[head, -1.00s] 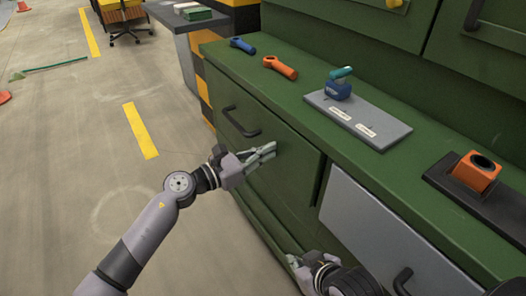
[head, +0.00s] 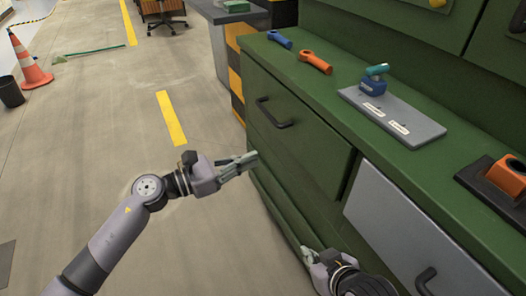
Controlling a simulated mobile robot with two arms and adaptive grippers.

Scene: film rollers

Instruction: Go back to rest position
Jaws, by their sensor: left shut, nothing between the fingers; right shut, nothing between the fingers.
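My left gripper (head: 241,163) is shut and empty. It hangs in front of the green cabinet's (head: 298,150) upper drawer, below and left of the black drawer handle (head: 270,113). I cannot tell whether it touches the drawer front. My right gripper (head: 308,254) is shut and empty at the bottom of the view, low beside the cabinet front. Part of my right arm hides the area behind it.
On the green worktop lie a blue tool (head: 279,39), an orange tool (head: 316,62), a grey board (head: 420,123) with a blue device (head: 373,85), and an orange block (head: 507,176). Open floor lies left, with a traffic cone (head: 32,65) and black bin (head: 10,92).

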